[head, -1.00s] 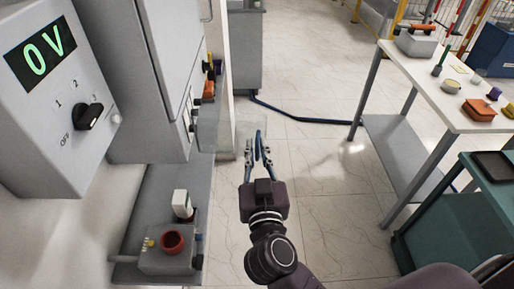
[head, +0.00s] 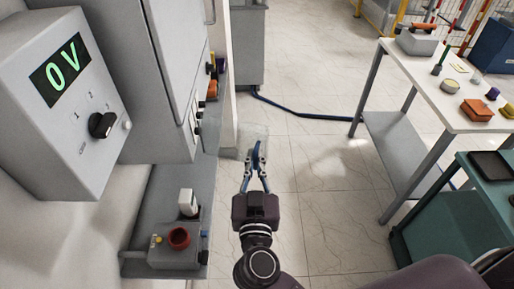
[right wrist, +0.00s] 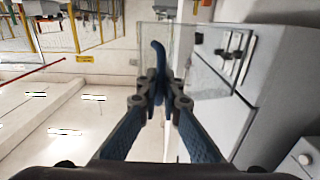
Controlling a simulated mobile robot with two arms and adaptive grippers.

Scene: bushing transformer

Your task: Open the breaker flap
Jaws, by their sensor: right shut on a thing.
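The breaker flap looks like a clear, see-through panel (right wrist: 150,32) beside the grey cabinet in the right wrist view. In the head view it shows faintly (head: 246,132) near the cabinet's lower right edge. It appears to stand out from the cabinet front; its hinge is not clear. My right gripper (head: 257,152) has its blue fingertips brought together at the panel. In the right wrist view the gripper (right wrist: 160,84) is closed over the panel's near edge. The exact contact is hard to see. My left gripper is out of view.
A grey cabinet (head: 170,60) and a box with a 0 V display and black knob (head: 102,124) stand left. Below is a grey shelf with a red round button (head: 179,237). A white table (head: 440,85) with small items stands right.

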